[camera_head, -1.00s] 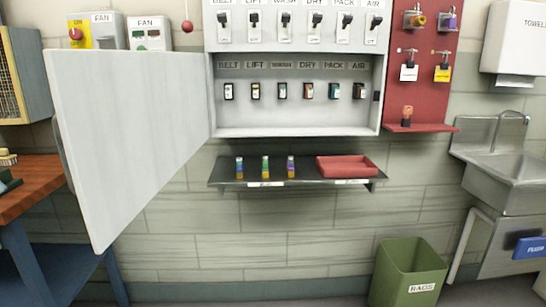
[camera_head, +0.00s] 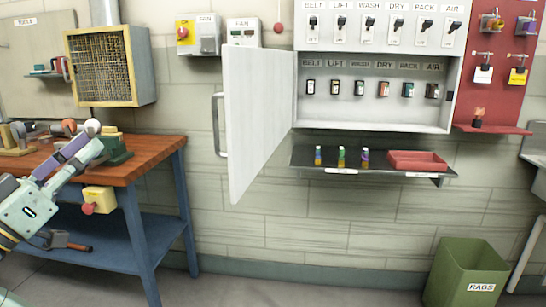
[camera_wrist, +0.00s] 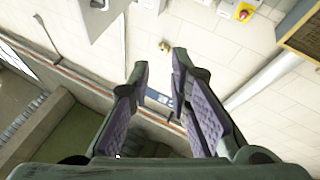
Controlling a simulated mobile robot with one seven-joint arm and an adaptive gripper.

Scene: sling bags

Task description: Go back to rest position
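My gripper (camera_head: 84,147) shows at the left edge of the head view, in front of the wooden workbench (camera_head: 150,150). Its purple-padded fingers point up and to the right. In the wrist view my gripper (camera_wrist: 160,65) has its two fingers apart with nothing between them, so it is open and empty. Most of the arm behind it is outside the head view.
A white cabinet with its door (camera_head: 255,115) swung open hangs on the wall. Below it, a dark shelf (camera_head: 345,163) holds several small coloured pieces and a red tray (camera_head: 418,156). A green rags bin (camera_head: 465,275) stands on the floor at right.

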